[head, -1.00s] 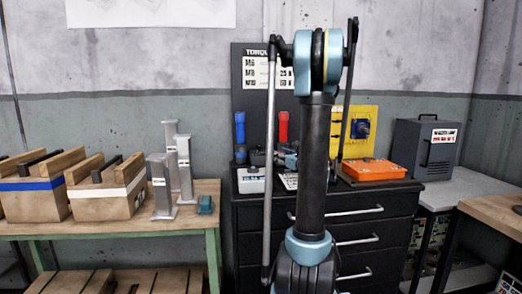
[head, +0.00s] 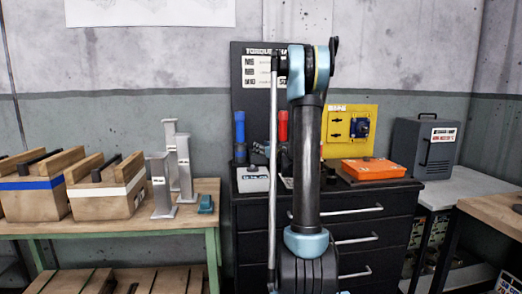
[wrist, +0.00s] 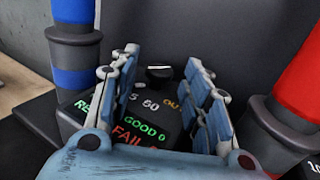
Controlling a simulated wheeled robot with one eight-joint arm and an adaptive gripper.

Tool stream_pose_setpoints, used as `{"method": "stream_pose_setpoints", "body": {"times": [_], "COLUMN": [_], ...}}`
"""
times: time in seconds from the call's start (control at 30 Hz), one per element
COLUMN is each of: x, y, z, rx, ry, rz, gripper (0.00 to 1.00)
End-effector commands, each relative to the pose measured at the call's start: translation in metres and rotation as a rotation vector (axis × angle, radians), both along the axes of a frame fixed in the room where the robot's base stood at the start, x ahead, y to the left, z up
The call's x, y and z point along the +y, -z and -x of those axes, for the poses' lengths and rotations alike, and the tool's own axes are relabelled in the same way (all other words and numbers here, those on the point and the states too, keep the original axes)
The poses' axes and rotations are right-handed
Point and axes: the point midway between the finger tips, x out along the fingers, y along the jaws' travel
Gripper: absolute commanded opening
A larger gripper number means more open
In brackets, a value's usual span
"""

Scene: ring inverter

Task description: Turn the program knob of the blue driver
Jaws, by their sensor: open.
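The blue driver (head: 240,130) stands upright at the back of the dark cabinet top, and its blue body shows at upper left in the wrist view (wrist: 73,60). In the wrist view a dark panel with lit text, including GOOD and FAIL (wrist: 140,130), lies between the blue and red drivers. A small black knob (wrist: 158,73) shows at the panel's far end. My gripper (wrist: 162,62) is open, its blue-grey fingers either side of the panel, and the knob appears between them, with no contact visible. In the head view my arm hides most of the gripper.
The red driver (wrist: 295,80) stands close on the right of my gripper, with its dark collar near the right finger. A white box (head: 253,181) is in front of the blue driver. An orange case (head: 372,169) and yellow board (head: 345,142) are to the right.

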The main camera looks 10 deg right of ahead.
Motion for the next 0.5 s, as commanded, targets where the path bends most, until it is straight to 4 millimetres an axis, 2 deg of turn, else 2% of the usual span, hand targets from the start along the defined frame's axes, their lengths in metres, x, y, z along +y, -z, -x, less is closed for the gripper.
{"method": "stream_pose_setpoints", "body": {"times": [0.13, 0.4, 0.43, 0.5], "x": [0.0035, 0.0047, 0.0048, 0.005], "y": [-0.0001, 0.0, 0.0, 0.0], "z": [-0.0069, -0.0081, -0.008, -0.008], "rx": [0.0, 0.0, 0.0, 0.0], "ry": [0.0, -0.001, -0.001, -0.001], "rz": [0.0, 0.0, 0.0, 0.0], "gripper": [0.44, 0.44, 0.41, 0.26]}}
